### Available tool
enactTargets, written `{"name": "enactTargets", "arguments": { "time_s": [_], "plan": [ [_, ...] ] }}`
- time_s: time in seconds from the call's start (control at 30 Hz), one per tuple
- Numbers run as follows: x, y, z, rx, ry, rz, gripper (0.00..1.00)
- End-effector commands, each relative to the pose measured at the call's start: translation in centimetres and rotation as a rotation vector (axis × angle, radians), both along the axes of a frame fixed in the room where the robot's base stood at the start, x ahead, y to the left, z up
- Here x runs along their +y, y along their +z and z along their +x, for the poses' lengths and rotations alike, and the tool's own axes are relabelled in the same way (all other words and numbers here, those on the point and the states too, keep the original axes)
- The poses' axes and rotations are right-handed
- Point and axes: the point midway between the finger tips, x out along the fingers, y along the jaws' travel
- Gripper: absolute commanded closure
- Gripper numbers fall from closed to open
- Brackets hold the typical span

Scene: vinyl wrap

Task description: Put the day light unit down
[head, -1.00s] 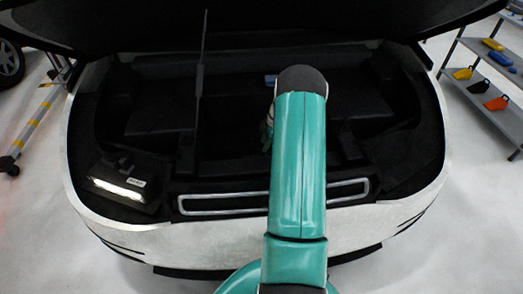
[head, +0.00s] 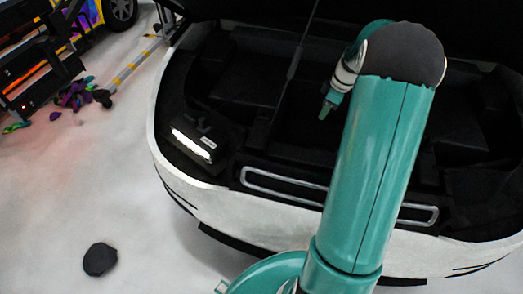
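The day light unit (head: 193,145) is a dark block with a bright white light strip. It sits at the left front corner of the car's open front compartment (head: 250,88). My teal arm reaches over the front of the car, with its dark elbow at the upper right. A small teal and white part of my arm shows behind the elbow, pointing down, right of the light unit and apart from it. The fingertips of my gripper cannot be made out. Nothing is seen holding the light unit.
A dark round object (head: 100,259) lies on the pale floor at the lower left. A dark rack (head: 38,65) and purple and green pieces (head: 75,97) are at the far left. The floor between is clear.

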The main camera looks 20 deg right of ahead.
Motion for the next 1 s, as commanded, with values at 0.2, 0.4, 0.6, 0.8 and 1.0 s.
{"name": "enactTargets", "arguments": {
  "time_s": [0.2, 0.4, 0.6, 0.8, 1.0],
  "plan": [
    [8.1, 7.2, -0.5, -0.004, -0.108, -0.043, 0.64],
    [14.9, 12.1, -2.6, -0.027, -0.218, -0.066, 0.64],
    [21.2, 15.7, -6.1, -0.066, -0.331, -0.069, 0.64],
    [26.4, 18.0, -10.6, -0.118, -0.446, -0.052, 0.64],
    [30.5, 18.9, -15.5, -0.174, -0.559, -0.007, 0.64]
  ]
}}
